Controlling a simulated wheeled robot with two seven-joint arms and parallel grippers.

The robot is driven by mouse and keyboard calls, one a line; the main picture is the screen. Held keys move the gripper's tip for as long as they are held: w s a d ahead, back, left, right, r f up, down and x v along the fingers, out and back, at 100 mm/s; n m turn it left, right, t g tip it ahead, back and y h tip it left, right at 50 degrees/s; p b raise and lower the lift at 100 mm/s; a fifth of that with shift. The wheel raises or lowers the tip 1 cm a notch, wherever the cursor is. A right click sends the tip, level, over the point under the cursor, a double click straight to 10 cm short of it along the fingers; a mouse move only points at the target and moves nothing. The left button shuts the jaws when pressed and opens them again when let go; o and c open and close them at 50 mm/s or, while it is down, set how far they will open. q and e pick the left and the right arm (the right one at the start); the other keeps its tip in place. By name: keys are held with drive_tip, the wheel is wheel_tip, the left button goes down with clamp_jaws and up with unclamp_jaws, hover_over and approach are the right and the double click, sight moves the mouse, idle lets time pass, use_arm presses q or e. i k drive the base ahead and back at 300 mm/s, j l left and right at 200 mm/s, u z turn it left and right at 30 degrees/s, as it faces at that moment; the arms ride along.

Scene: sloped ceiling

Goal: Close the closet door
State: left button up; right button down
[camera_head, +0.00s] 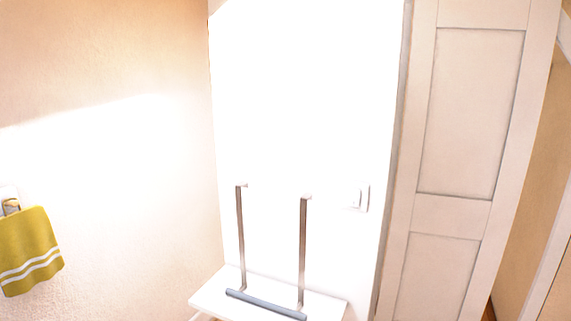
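A pale panelled door (468,115), which looks like the closet door, stands upright at the right in the head view. It has a tall recessed panel above and another below, and its bottom runs out of the frame. A narrow shaded strip runs along its left edge, beside a bright white wall. No handle shows on the visible part. I cannot tell from this view how far open it is. Neither of my grippers is in view.
A white shelf (214,297) with a metal bar frame (303,250) stands low in the middle, before the bright white wall (305,90). A light switch (360,197) is on that wall. A yellow striped towel (30,248) hangs at the left. A tan surface (535,170) shows right of the door.

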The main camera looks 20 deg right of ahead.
sight(479, 70)
drive_tip(key=i+l+u, duration=0.15)
drive_tip(key=l, duration=1.2)
drive_tip(key=i+l+u, duration=0.1)
drive_tip(key=l, duration=1.25)
drive_tip(key=i+l+u, duration=0.15)
drive_tip(key=l, duration=1.2)
